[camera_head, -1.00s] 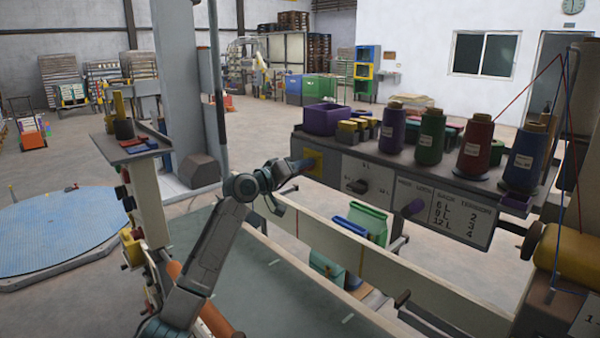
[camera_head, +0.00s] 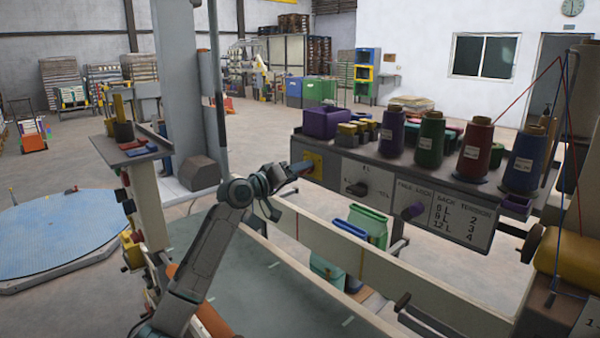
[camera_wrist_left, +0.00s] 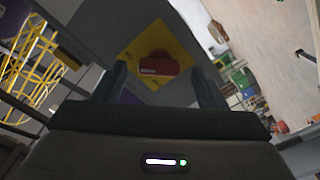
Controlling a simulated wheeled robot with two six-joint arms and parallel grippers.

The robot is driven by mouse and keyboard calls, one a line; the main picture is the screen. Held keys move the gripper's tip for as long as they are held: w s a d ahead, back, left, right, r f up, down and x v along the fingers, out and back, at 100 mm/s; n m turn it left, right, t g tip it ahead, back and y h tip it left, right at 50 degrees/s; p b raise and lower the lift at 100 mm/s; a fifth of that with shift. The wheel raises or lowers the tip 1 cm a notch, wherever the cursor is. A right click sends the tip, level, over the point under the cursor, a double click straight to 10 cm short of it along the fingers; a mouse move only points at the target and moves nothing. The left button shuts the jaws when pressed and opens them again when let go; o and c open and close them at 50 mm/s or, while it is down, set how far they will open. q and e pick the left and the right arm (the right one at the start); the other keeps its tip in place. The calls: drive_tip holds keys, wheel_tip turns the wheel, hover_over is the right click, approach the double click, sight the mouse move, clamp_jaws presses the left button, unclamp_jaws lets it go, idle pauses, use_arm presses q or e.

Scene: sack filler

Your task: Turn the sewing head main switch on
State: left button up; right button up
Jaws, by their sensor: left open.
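The main switch is a red knob (camera_wrist_left: 158,65) on a yellow plate (camera_wrist_left: 150,45). In the left wrist view it lies straight ahead, between my finger tips. My left gripper (camera_head: 294,170) is close in front of the plate. Its fingers are apart, one on each side of the knob in the left wrist view (camera_wrist_left: 162,80). I cannot tell whether they touch it. My right gripper is not in view.
A black dial (camera_head: 356,189) and a purple knob (camera_head: 411,211) are on the same panel, right of the switch. Thread cones, such as a green one (camera_head: 430,138), and a purple bin (camera_head: 326,121) stand on top. A pale rail (camera_head: 340,250) runs below.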

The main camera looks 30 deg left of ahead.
use_arm(q)
drive_tip(key=v, duration=0.9)
drive_tip(key=shift+s, duration=0.2)
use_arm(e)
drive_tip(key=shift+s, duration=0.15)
use_arm(q)
drive_tip(key=shift+a+f, duration=0.1)
